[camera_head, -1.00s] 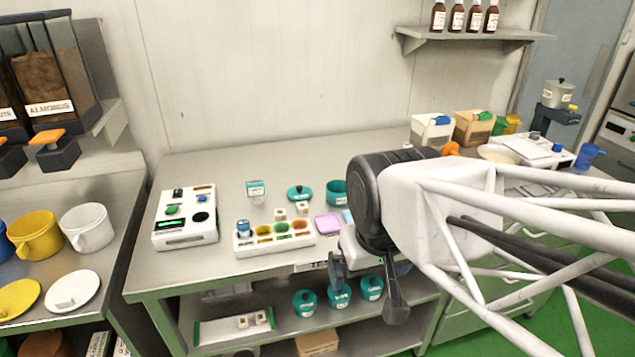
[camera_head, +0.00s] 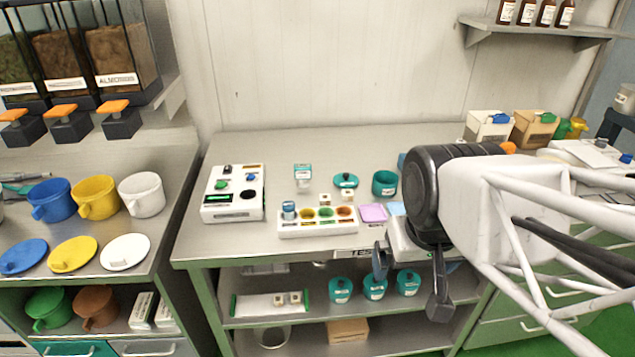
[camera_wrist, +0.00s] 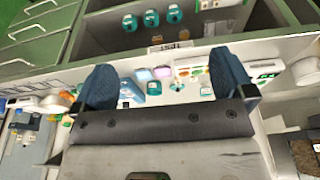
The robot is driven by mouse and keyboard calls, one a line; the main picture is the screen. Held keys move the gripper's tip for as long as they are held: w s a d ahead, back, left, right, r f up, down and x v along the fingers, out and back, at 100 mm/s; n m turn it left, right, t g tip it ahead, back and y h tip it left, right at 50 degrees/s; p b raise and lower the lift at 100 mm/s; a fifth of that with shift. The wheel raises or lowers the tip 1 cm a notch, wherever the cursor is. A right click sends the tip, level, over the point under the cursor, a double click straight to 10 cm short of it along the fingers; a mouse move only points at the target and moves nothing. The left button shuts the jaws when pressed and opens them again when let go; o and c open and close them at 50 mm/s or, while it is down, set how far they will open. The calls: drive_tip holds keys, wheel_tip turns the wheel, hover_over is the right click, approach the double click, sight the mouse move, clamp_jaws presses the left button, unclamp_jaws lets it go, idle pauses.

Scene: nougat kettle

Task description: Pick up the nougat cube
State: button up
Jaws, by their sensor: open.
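Two small pale cubes with brownish faces, nougat by their look, stand on the steel worktable behind the white tray of coloured wells: a left cube (camera_head: 325,198) and a right cube (camera_head: 346,198). Two similar cubes (camera_head: 287,298) lie on a white board on the shelf below. I cannot tell which one the task means. My gripper (camera_head: 410,280) hangs in front of the table's front edge, right of and nearer than the cubes. Its dark fingers are spread with nothing between them, as the wrist view (camera_wrist: 165,78) also shows. The cubes are too small to make out there.
The white well tray (camera_head: 290,231) stands in front of the tabletop cubes. A teal lid (camera_head: 346,181), a teal pot (camera_head: 384,183) and a purple pad (camera_head: 373,212) are close by. A white device (camera_head: 233,193) is at left. Teal jars (camera_head: 374,287) stand on the lower shelf.

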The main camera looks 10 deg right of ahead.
drive_tip(key=c, duration=0.7)
drive_tip(key=shift+w, duration=0.1)
